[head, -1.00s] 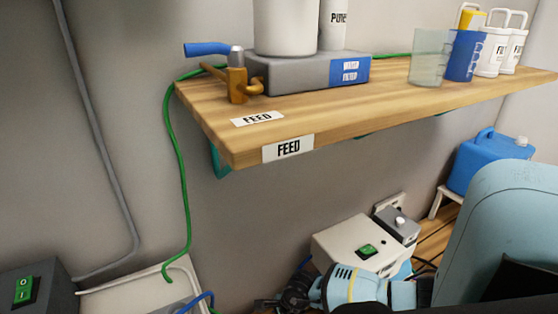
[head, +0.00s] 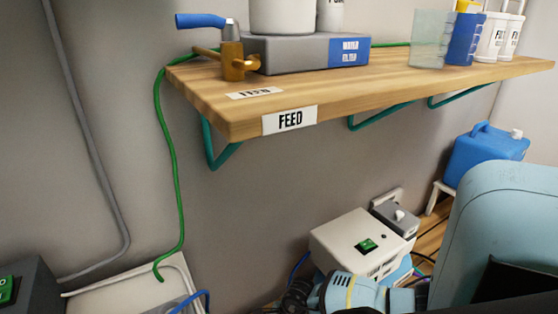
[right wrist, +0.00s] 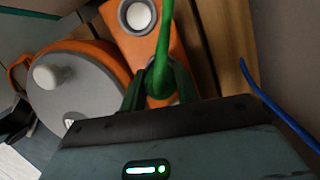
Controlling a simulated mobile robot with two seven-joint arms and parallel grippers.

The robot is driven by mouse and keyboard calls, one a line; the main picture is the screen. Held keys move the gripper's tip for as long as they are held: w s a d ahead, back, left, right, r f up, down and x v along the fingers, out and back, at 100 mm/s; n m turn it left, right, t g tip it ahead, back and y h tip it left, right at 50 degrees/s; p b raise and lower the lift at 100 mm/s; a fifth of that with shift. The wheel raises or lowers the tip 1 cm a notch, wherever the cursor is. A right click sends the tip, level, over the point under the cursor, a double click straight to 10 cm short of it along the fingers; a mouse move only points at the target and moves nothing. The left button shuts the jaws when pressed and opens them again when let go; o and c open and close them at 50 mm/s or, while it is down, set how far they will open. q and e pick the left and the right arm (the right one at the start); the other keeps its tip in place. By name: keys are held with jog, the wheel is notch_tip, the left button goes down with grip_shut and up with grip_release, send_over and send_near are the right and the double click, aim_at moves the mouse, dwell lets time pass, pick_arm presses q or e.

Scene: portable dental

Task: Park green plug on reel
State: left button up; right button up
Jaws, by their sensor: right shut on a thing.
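In the right wrist view, my right gripper (right wrist: 160,92) is shut on the green plug (right wrist: 158,78). A green cord (right wrist: 166,28) runs up from the plug. The reel shows there as an orange drum with a grey round face (right wrist: 85,95) and a pale knob. An orange block (right wrist: 137,45) with a round white-centred socket stands beside the drum. The plug and fingers are in front of the block's lower part; I cannot tell whether they touch it. The reel and plug cannot be made out in the head view. My left gripper is not in view.
A wooden shelf (head: 350,95) labelled FEED holds a grey filter base, cups and bottles. A green hose (head: 170,165) hangs from its left end. A white box (head: 350,240) with a green switch and a blue canister (head: 487,152) are below. A blue cable (right wrist: 275,105) lies right of the gripper.

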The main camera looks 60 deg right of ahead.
dwell(0.3)
jog(key=shift+f+b, duration=0.8)
jog(key=shift+f, duration=0.15)
dwell(0.5)
jog(key=o, duration=1.1)
jog(key=shift+r, duration=0.15)
jog(key=p+v, duration=0.4)
jog(key=v, duration=0.3)
jog(key=shift+s+d+r, duration=0.1)
jog(key=shift+r, duration=0.25)
